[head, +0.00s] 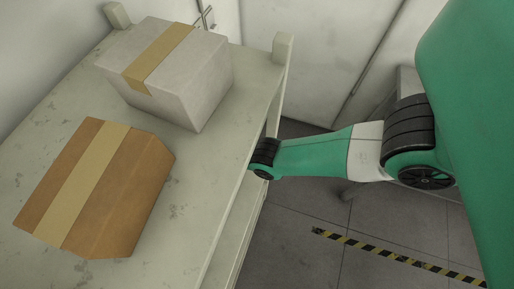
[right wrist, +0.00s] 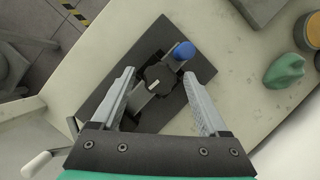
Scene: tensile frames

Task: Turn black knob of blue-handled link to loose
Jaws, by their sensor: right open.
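In the right wrist view, the link with a blue handle (right wrist: 184,50) lies on a dark rectangular plate (right wrist: 203,72). A black knob (right wrist: 158,76) sits near the middle of the link. My right gripper (right wrist: 160,74) is open, with one finger on each side of the knob and link. I cannot tell whether either finger touches the knob. The link and knob do not show in the head view. My left gripper is not in view.
The plate lies on a pale worktop (right wrist: 130,28) beside a green lump-like object (right wrist: 284,71) and a yellow-topped container (right wrist: 308,32). In the head view, a brown box (head: 125,200) and a grey box (head: 195,72) stand on a pale shelf (head: 190,190).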

